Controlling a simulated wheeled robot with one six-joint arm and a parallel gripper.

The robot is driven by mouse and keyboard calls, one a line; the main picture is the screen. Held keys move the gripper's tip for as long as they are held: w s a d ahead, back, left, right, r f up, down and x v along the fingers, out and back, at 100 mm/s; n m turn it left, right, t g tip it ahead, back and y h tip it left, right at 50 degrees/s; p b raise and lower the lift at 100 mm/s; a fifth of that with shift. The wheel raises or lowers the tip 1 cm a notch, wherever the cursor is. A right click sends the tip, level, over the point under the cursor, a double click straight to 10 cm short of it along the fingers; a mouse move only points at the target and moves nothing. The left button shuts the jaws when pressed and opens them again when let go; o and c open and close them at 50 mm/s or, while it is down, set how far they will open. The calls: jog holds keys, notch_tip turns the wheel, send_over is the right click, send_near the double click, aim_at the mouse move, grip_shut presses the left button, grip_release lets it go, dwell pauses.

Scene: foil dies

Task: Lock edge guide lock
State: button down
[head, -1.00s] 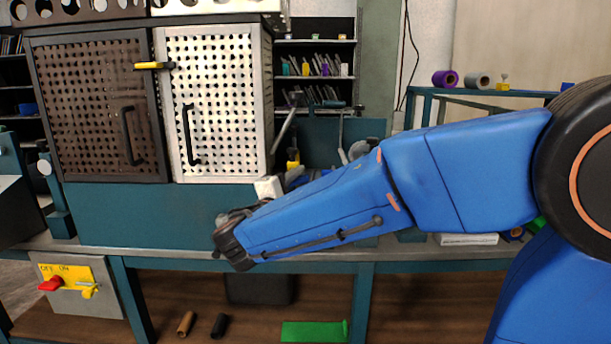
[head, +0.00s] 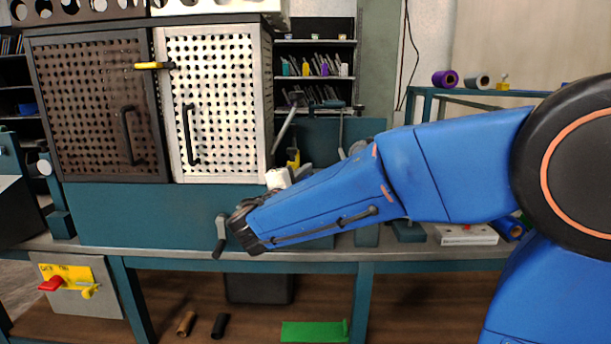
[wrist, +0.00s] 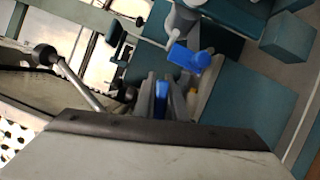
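In the wrist view, a bright blue lever-like piece (wrist: 190,58) sits beside a pale grey cylinder, ahead of my gripper. It may be the edge guide lock, but I cannot tell for sure. My gripper (wrist: 162,100) shows as grey finger-like parts past the dark edge of its body, with a blue strip between them. I cannot tell whether that strip is held or lies beyond. The gripper appears apart from the blue lever-like piece.
A perforated cabinet (head: 213,100) stands on the left. A switch panel (head: 108,270) with red and yellow levers is at lower left. Purple and grey rolls lie on the right rack.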

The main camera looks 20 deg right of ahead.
jog(key=m, duration=0.1)
jog(key=f+m, duration=0.1)
jog(key=m, duration=0.1)
jog(key=shift+f+g+y, duration=0.1)
jog(key=shift+g+y, duration=0.2)
jog(key=shift+g, duration=0.1)
jog(key=c, duration=1.8)
grip_release()
jog(key=v, duration=1.7)
jog(key=shift+s+a, duration=0.15)
